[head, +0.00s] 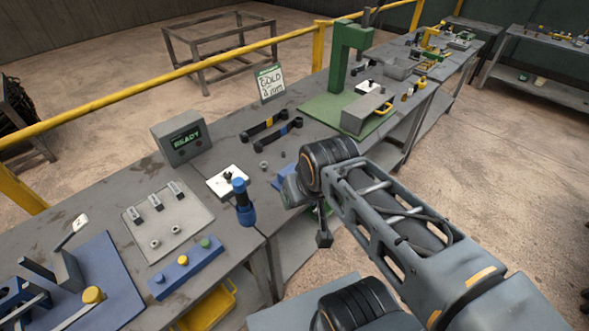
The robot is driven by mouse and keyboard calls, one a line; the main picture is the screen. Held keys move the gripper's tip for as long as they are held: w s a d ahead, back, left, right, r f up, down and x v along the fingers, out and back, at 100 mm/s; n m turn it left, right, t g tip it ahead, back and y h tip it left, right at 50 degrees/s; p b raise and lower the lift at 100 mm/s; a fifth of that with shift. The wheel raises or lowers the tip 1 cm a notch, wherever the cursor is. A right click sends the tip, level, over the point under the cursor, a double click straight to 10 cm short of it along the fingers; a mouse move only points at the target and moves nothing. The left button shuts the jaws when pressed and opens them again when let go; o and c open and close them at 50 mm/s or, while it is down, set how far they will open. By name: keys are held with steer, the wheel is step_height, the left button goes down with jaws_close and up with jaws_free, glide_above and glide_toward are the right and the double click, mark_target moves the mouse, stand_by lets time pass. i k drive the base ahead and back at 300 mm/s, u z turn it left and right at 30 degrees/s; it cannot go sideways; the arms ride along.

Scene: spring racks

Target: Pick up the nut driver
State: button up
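A blue upright tool (241,189) with a dark band stands in a blue holder (246,215) at the front edge of the bench, in the middle of the head view. It looks like the nut driver, but its working end is hidden. My gripper (323,238) hangs to the right of it, just off the bench's front edge, with a clear gap between them. Only a narrow dark part of the gripper shows, so its opening cannot be made out. Nothing is seen in it.
A grey READY box (183,138) stands behind the tool. A white card (228,182) and a grey plate with small parts (168,221) lie close by. Two dark-handled tools (271,130) lie farther back. A green press (346,60) stands beyond. A yellow rail (130,92) runs behind.

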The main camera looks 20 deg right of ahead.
mark_target(239, 187)
steer(key=u, duration=3.85)
steer(key=k, duration=0.9)
steer(key=z, duration=0.6)
